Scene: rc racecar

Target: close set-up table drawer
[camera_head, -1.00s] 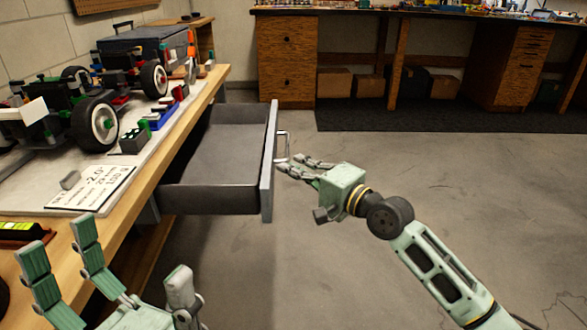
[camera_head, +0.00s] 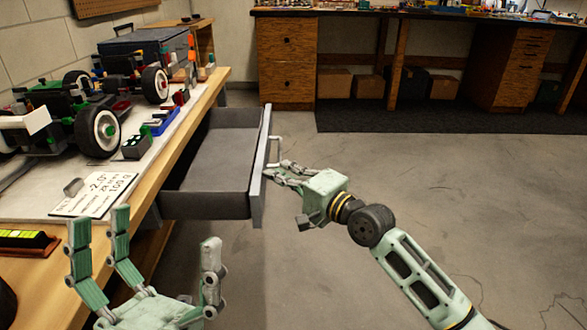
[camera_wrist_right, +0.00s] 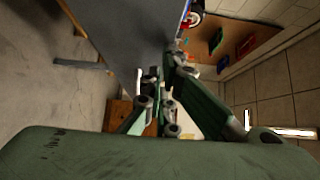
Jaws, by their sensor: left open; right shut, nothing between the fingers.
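The grey set-up table drawer (camera_head: 206,205) stands pulled out from the side of the wooden set-up table (camera_head: 165,160). It is empty inside. Its front panel faces right and carries a metal handle (camera_head: 276,150). My right gripper (camera_head: 270,172) is shut and empty, with its fingers at the front panel just below the handle; I cannot tell if they touch. In the right wrist view its fingers (camera_wrist_right: 165,105) are close together beside a large grey panel (camera_wrist_right: 135,35). My left gripper (camera_head: 160,245) is open and empty, low in front near the table edge.
The RC car (camera_head: 85,115) rests on a white board on the table, with a label card (camera_head: 97,193) and a level (camera_head: 25,240) nearby. A workbench with wooden drawers (camera_head: 287,60) stands at the back. The floor (camera_head: 400,180) right of the drawer is clear.

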